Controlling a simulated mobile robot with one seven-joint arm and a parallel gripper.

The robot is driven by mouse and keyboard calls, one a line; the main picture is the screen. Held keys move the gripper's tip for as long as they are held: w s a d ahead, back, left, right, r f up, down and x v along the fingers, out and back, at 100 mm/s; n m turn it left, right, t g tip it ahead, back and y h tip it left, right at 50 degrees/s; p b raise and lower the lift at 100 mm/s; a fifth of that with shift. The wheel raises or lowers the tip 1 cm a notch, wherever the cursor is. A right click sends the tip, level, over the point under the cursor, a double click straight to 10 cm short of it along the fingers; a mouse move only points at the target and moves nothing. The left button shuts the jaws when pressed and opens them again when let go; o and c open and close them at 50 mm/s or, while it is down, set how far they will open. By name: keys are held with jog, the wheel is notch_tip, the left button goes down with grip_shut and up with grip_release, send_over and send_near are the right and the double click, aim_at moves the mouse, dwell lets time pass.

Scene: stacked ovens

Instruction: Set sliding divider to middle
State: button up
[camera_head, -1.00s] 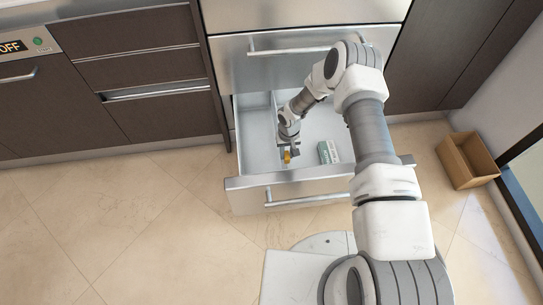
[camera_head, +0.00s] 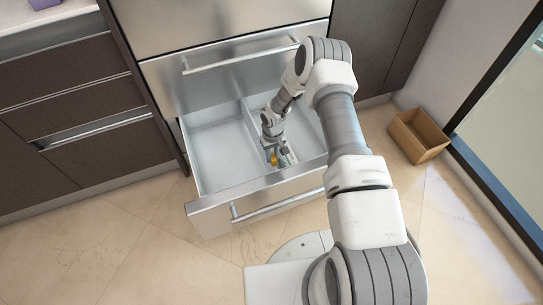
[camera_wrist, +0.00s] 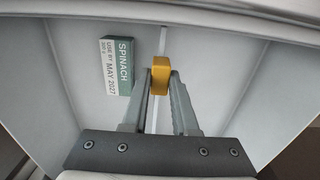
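The pulled-out steel drawer (camera_head: 215,165) holds a thin sliding divider (camera_head: 252,121) running front to back. It stands near the drawer's middle, with compartments on both sides. A yellow tab (camera_wrist: 160,75) is at the divider's near end. My gripper (camera_head: 272,160) is down inside the drawer; in the wrist view, its fingertips (camera_wrist: 160,80) press on both sides of the yellow tab. The divider also shows in the wrist view (camera_wrist: 163,40) as a pale line beyond the tab. My arm hides part of the right compartment in the head view.
A green-and-white spinach box (camera_wrist: 117,66) lies in the compartment right of the divider in the head view, close to my gripper and partly hidden. A cardboard box (camera_head: 417,135) stands on the floor at right. The left compartment is empty.

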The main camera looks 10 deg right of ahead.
jog(key=o, duration=0.5)
jog(key=shift+w+d, duration=0.1)
jog(key=shift+d, duration=0.25)
jog(key=shift+c, duration=0.2)
jog(key=shift+a, duration=0.1)
notch_tip(320, 180, up, 18)
jog(key=p, duration=0.5)
jog(key=shift+f, duration=0.25)
